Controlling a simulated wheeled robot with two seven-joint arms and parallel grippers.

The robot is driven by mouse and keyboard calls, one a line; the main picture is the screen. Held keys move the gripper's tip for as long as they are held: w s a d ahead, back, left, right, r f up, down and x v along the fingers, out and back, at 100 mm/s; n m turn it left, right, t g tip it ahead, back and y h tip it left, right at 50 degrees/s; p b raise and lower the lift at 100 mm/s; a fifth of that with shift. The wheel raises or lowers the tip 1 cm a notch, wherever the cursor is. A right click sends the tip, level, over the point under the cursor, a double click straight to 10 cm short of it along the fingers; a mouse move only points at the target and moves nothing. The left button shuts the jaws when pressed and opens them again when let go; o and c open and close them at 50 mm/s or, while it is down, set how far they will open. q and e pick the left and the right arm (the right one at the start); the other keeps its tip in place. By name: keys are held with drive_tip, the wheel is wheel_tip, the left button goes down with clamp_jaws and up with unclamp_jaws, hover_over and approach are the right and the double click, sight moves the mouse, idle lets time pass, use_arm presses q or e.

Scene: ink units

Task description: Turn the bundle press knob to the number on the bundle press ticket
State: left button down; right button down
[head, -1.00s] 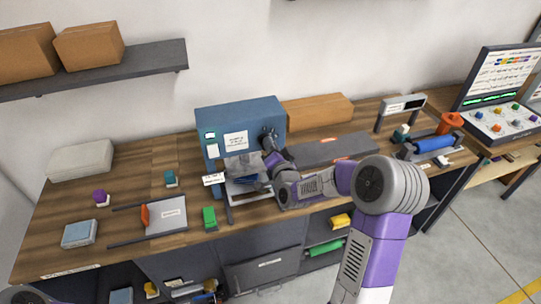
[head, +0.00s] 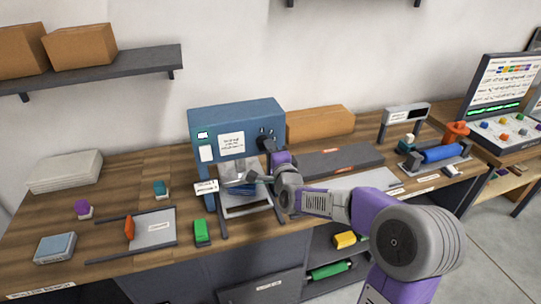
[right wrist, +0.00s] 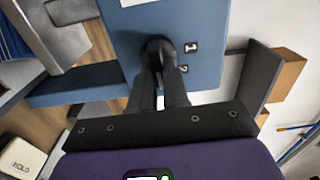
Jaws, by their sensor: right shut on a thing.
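The blue bundle press (head: 225,115) stands at the back of the wooden bench. Its dark knob (right wrist: 157,46) is on the front face, with the numbers 1 and 2 printed beside it in the right wrist view. My right gripper (right wrist: 158,70) is shut on the knob, its fingers on either side of it. In the head view the gripper (head: 268,146) covers most of the knob. A small white card (head: 206,188) stands at the press's left front and may be the ticket; its print is too small to read surely. My left gripper is not in view.
A blue roller (head: 444,153) is farther right.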

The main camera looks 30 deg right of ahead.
drive_tip(key=shift+r, duration=0.2)
idle(0.4)
drive_tip(key=c, duration=1.4)
unclamp_jaws()
drive_tip(key=shift+o, duration=1.4)
drive_tip(key=shift+f, duration=0.15)
drive_tip(key=v, duration=0.7)
drive_tip(key=shift+s, duration=0.25)
